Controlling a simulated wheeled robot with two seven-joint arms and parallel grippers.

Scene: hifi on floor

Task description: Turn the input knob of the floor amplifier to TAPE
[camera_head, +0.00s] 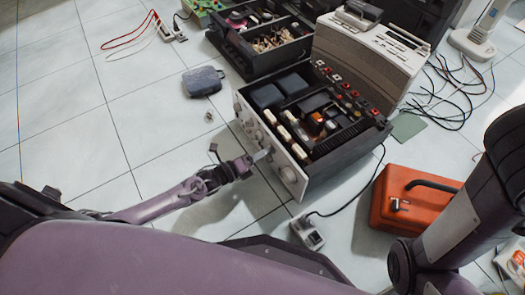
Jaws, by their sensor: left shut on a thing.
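The floor amplifier (345,148) stands on the tiles with its top open, showing its inner parts. Its pale front panel (272,152) faces down-left and carries several knobs, including a large round knob (289,175) near its lower right end. My left gripper (262,155) reaches in from the left, and its tips are at the panel beside the large knob. It is shut on a small input knob, mostly hidden by the fingers. The markings, including TAPE, are too small to read. My right arm shows at the right, but its gripper is out of view.
A dark pouch (202,81) lies behind the gripper. Other opened equipment (262,45) and a beige unit (365,58) stand behind. The left floor is mostly clear.

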